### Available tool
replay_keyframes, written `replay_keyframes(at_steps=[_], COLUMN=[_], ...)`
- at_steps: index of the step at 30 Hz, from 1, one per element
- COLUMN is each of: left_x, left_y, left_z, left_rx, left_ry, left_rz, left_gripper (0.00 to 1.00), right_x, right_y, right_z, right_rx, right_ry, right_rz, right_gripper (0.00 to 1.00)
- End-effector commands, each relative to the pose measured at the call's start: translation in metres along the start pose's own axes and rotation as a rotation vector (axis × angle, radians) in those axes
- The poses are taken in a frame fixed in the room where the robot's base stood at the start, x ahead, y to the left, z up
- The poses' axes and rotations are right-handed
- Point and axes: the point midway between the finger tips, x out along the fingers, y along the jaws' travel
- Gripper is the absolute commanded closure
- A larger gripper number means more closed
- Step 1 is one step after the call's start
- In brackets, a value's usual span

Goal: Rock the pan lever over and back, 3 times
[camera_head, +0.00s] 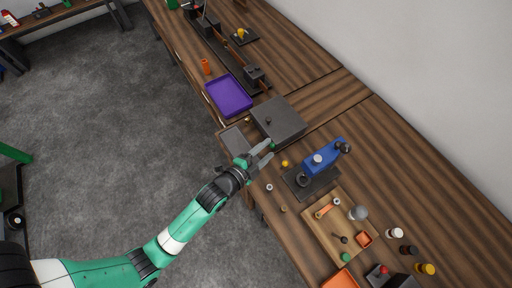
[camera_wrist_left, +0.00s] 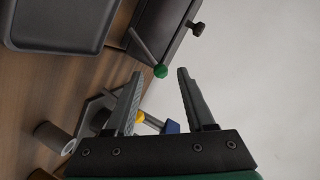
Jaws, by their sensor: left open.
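The pan lever is a thin grey rod with a green ball tip (camera_wrist_left: 160,71), joined to a dark grey box (camera_wrist_left: 165,30). In the head view the box (camera_head: 281,120) stands at the table's front edge, and the green ball (camera_head: 272,146) shows at its near side. A grey pan (camera_head: 234,139) lies left of my gripper; it also shows in the wrist view (camera_wrist_left: 60,35). My left gripper (camera_head: 267,152) is open and empty. In the wrist view the ball appears between its fingertips (camera_wrist_left: 160,77), with gaps on both sides; contact is not visible. My right gripper is out of view.
A purple tray (camera_head: 229,95) lies beyond the box. A blue device (camera_head: 323,158) on a dark base stands to the right, with a small yellow piece (camera_head: 285,163) near it. A wooden tray (camera_head: 315,236) of small parts lies closer.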

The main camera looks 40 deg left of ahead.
Motion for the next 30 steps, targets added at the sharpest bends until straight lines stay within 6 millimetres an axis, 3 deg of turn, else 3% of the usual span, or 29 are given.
replay_keyframes(at_steps=[9,13,18,30], left_x=[-0.074,-0.095,-0.104,-0.104], left_y=[-0.001,0.000,0.000,0.000], left_z=[-0.001,0.000,0.000,0.000], left_rx=[0.001,0.001,0.001,0.001], left_ry=[-0.002,-0.002,-0.001,-0.001], left_rz=[0.004,0.005,0.002,0.002], left_gripper=[0.46,0.46,0.46,0.46], right_x=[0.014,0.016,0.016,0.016], right_y=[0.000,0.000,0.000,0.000], right_z=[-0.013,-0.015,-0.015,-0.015], right_rx=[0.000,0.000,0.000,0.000], right_ry=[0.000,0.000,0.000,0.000], right_rz=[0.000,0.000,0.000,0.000], right_gripper=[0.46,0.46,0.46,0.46])
